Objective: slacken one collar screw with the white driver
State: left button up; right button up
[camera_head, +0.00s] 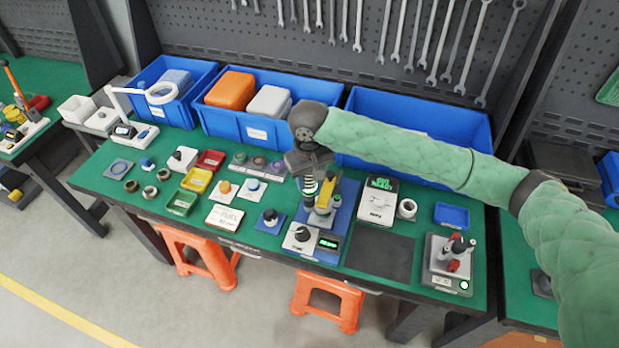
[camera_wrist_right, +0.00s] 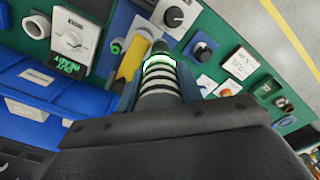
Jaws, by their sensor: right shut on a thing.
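My right gripper (camera_head: 309,176) is over the middle of the bench, pointing down, and is shut on a banded black-and-white tool with a green ring, likely the white driver (camera_head: 309,192). In the right wrist view the driver (camera_wrist_right: 159,75) stands between the dark fingers (camera_wrist_right: 160,88), its far end pointing away from the palm. Just beyond it is a test fixture with a yellow arm (camera_head: 325,199) on a blue base plate (camera_head: 343,215); the yellow arm also shows in the right wrist view (camera_wrist_right: 131,61). The collar screw is too small or hidden to make out. My left gripper is out of view.
A white box with a green display (camera_head: 377,203) stands right of the fixture. A dial unit (camera_head: 300,237) sits in front. Blue bins (camera_head: 250,122) line the back. A dark mat (camera_head: 380,250) is bare. A small grey stand (camera_head: 449,262) is at the right.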

jog(key=shift+p, duration=0.65)
dwell(1.4)
jog(key=shift+r, duration=0.1)
notch_tip(320, 180, up, 2)
jog(key=shift+p, duration=1.2)
jog(key=shift+r+p, duration=0.85)
jog(key=shift+r, duration=1.65)
